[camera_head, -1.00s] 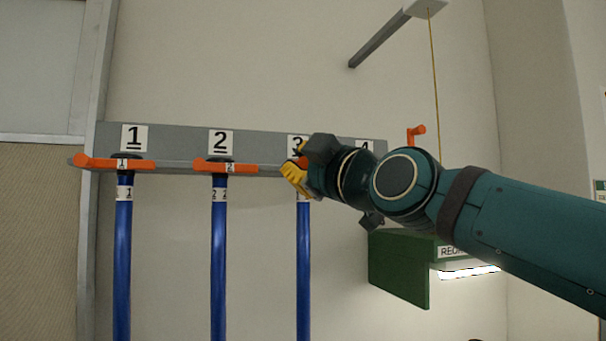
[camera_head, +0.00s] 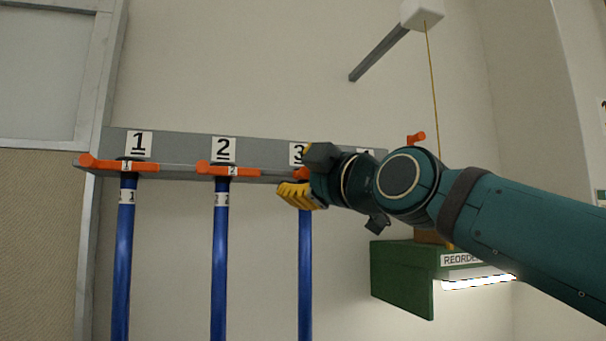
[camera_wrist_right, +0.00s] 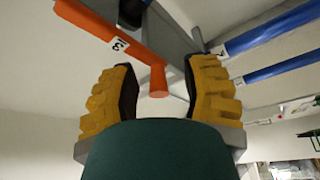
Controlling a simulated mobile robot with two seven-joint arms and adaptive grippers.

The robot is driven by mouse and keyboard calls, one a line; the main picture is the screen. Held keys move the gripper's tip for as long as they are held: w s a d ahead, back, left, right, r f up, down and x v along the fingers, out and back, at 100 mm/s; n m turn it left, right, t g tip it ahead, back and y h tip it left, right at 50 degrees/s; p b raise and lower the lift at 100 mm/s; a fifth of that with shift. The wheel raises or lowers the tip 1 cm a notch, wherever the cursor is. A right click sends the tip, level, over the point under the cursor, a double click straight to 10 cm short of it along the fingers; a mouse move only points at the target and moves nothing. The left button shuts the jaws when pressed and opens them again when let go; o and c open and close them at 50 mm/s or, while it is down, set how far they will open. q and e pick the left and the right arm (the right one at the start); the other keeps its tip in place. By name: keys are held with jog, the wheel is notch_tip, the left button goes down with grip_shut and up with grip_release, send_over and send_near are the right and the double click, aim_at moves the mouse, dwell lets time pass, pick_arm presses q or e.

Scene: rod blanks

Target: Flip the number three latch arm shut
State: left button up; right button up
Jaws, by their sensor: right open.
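The number three latch arm (camera_head: 301,174) is orange and mostly hidden behind my right gripper in the head view. In the right wrist view the orange latch arm (camera_wrist_right: 108,34), with its 3 label, runs from the upper left to a short peg between my fingers. My right gripper (camera_head: 299,172) is open at the number 3 station, one finger above the latch arm and one below it. In the right wrist view the yellow fingers of the gripper (camera_wrist_right: 160,95) stand apart on either side of the peg; I cannot tell whether either touches it. My left gripper is out of view.
Latch arms 1 (camera_head: 112,165) and 2 (camera_head: 228,170) lie level along the grey rail (camera_head: 180,146). Blue rods (camera_head: 123,250) hang below it. Another orange handle (camera_head: 416,139) shows past the rail's right end.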

jog(key=shift+d, duration=0.1)
jog(key=v, duration=1.2)
